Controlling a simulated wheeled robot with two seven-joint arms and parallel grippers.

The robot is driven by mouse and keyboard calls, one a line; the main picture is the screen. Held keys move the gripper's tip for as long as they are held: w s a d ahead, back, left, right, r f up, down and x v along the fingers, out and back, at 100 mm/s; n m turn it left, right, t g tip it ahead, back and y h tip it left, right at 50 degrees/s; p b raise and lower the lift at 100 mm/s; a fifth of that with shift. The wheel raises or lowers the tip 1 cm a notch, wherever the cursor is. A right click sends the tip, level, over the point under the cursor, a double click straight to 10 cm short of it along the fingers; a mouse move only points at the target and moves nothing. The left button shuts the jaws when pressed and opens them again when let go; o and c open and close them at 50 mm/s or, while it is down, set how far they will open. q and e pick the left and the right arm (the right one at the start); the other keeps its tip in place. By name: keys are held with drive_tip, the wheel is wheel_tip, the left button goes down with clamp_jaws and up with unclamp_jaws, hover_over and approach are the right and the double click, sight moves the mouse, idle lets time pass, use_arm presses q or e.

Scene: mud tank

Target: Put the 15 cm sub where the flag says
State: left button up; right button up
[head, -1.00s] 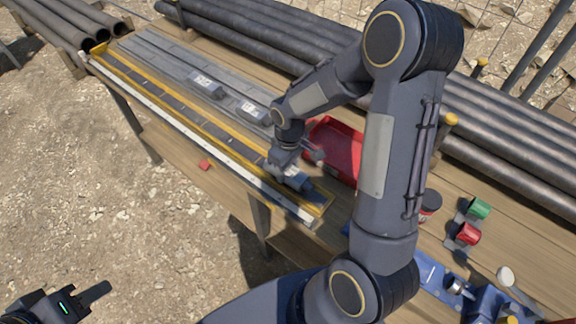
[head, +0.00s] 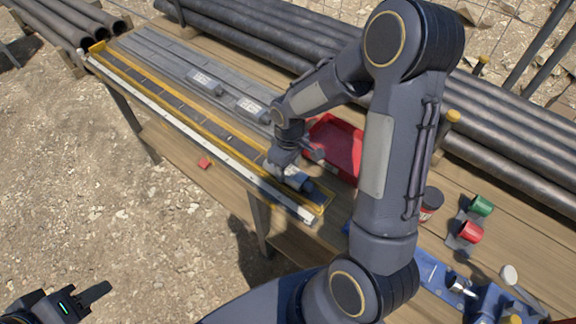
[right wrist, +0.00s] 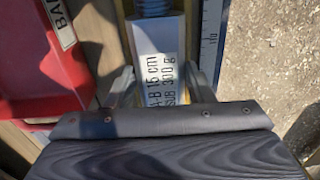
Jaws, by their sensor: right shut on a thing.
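The 15 cm sub (right wrist: 158,70) is a light metal block with a threaded end, its label reading 15 cm, SUB and 300 g. My right gripper (right wrist: 160,88) is shut on it, one finger on each side. In the head view my right gripper (head: 292,178) holds the sub at the near right end of the long yellow-edged rack (head: 210,127). I cannot tell whether the sub touches the rack floor. A small red piece (head: 205,163), perhaps the flag, shows below the white scale. My left gripper (head: 96,293) is far off at the lower left; its opening is unclear.
A white scale (head: 190,133) runs along the rack's front. Two labelled blocks (head: 206,84) lie on grey bars behind. A red tray (head: 345,150) stands close beside my right gripper.

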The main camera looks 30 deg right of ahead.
drive_tip(key=o, duration=1.6)
wheel_tip(320, 180, up, 7)
drive_tip(key=p, duration=0.5)
